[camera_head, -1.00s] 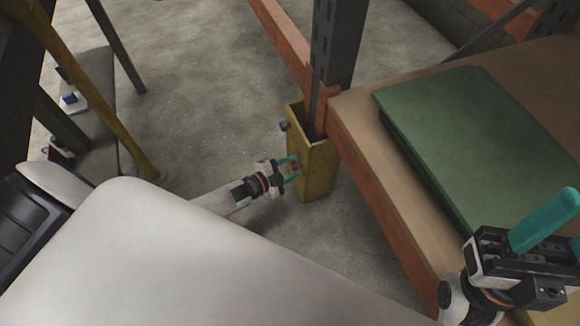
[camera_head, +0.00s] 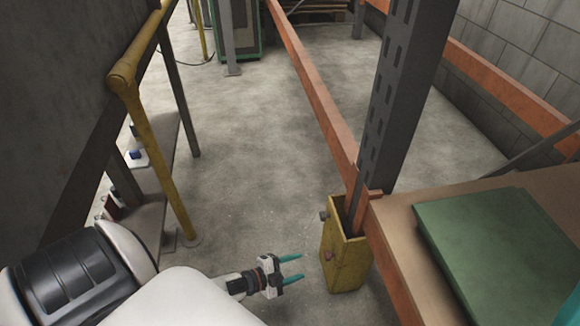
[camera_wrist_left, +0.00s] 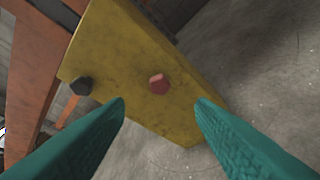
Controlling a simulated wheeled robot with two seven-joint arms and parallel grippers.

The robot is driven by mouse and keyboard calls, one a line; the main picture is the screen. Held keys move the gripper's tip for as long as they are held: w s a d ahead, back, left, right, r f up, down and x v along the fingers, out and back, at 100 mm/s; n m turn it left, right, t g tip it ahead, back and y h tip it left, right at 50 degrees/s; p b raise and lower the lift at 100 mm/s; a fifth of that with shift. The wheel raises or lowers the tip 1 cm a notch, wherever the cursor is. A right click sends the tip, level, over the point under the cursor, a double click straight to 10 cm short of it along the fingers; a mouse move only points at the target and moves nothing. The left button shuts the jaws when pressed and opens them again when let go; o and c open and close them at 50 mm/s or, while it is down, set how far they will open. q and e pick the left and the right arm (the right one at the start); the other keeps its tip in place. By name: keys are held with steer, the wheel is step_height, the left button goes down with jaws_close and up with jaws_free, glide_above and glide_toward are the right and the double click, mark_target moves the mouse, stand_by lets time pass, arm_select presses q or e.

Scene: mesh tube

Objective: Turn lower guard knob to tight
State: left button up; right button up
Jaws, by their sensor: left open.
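A yellow post guard (camera_head: 350,262) stands on the floor around the foot of a grey rack upright. Its lower knob (camera_head: 328,256) is small and reddish in the head view; in the wrist view it is a red faceted knob (camera_wrist_left: 159,83). A dark upper knob (camera_head: 323,215) also shows in the wrist view (camera_wrist_left: 80,86). My left gripper (camera_head: 301,267) is open and empty, its teal fingertips pointing at the guard's lower part with a gap to it. In the wrist view the red knob lies ahead, between and beyond the fingertips. Only a teal sliver of my right gripper shows at the lower right edge.
A wooden shelf (camera_head: 400,262) with an orange beam and a green panel (camera_head: 500,245) lies right of the guard. A yellow railing (camera_head: 150,140) stands at left. An orange beam (camera_head: 310,85) runs back from the upright. The concrete floor between is clear.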

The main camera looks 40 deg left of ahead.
arm_select(q)
steer(key=shift+v, duration=0.8)
arm_select(e)
steer(key=shift+w+a+f+g, duration=0.1)
steer(key=shift+w+f+g, duration=0.55)
steer(key=shift+w, duration=0.2)
steer(key=shift+r, duration=0.1)
